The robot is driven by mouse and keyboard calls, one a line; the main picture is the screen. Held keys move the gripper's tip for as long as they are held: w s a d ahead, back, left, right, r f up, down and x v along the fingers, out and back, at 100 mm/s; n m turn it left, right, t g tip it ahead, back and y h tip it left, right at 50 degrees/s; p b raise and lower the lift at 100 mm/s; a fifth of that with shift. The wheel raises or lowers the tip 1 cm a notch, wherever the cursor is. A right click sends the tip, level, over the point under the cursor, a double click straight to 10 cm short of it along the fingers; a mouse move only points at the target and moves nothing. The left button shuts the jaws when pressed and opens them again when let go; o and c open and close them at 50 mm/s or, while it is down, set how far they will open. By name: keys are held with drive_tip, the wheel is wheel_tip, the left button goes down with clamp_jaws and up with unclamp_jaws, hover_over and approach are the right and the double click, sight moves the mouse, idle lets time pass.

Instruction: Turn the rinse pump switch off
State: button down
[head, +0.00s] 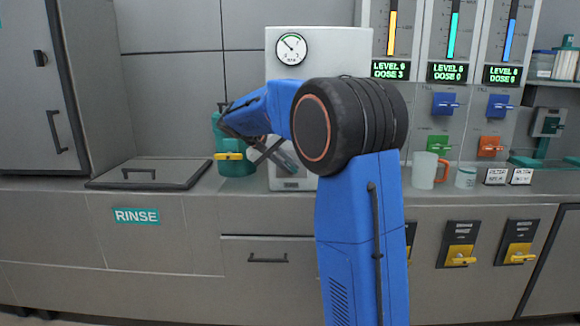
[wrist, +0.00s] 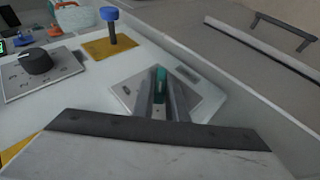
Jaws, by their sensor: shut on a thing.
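The rinse pump switch shows in the wrist view as a teal lever (wrist: 161,82) on a light square plate (wrist: 125,91) with a small dark label strip. My gripper (wrist: 160,98) is shut on the lever, one finger on each side of it. The fingers hide the lever's lower part and its base, so I cannot tell its on or off position. In the head view my gripper (head: 279,154) is at the front of the pale cabinet (head: 345,50) with the round gauge (head: 291,48). My blue arm hides much of this cabinet, and the switch is not clearly visible there.
A teal pump body (head: 236,160) with a yellow handle stands left of my gripper. A lid (head: 150,173) lies on the counter above the RINSE label (head: 136,216). The wrist view shows a black knob (wrist: 37,61) and a blue-topped post (wrist: 111,24) near the switch.

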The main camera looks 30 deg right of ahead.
drive_tip(key=shift+h, duration=0.3)
drive_tip(key=c, duration=1.8)
unclamp_jaws()
drive_tip(key=shift+o, duration=0.2)
drive_tip(key=shift+a, duration=0.15)
drive_tip(key=v, duration=1.7)
drive_tip(key=shift+w, duration=0.3)
drive_tip(key=shift+r, duration=0.1)
